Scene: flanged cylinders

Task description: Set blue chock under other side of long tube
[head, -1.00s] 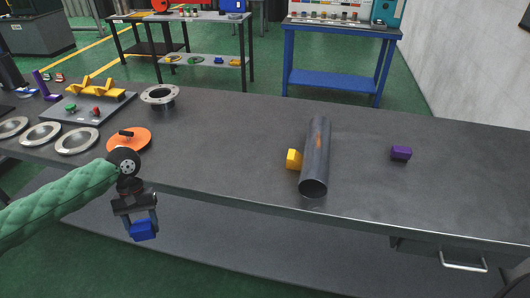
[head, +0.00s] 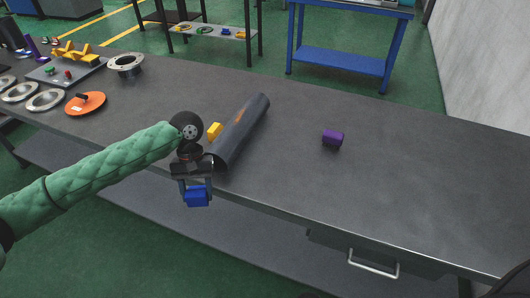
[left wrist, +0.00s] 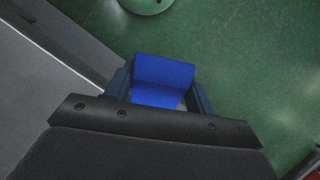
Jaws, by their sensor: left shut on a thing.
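My left gripper (head: 196,190) is shut on the blue chock (head: 197,197) and holds it in front of the table's front edge, over the floor. In the left wrist view the blue chock (left wrist: 163,80) sits between the two fingers (left wrist: 160,92). The long tube (head: 241,132) is dark grey and lies on the table, its open near end just behind my left wrist. A yellow chock (head: 214,131) is at the tube's left side. The tube's right side has bare table beside it. My right gripper is not in view.
A purple block (head: 333,138) stands on the table (head: 400,170) to the right of the tube. An orange disc (head: 86,103), metal rings and a flanged cylinder (head: 126,64) lie at the left. A drawer handle (head: 373,265) sticks out at the front.

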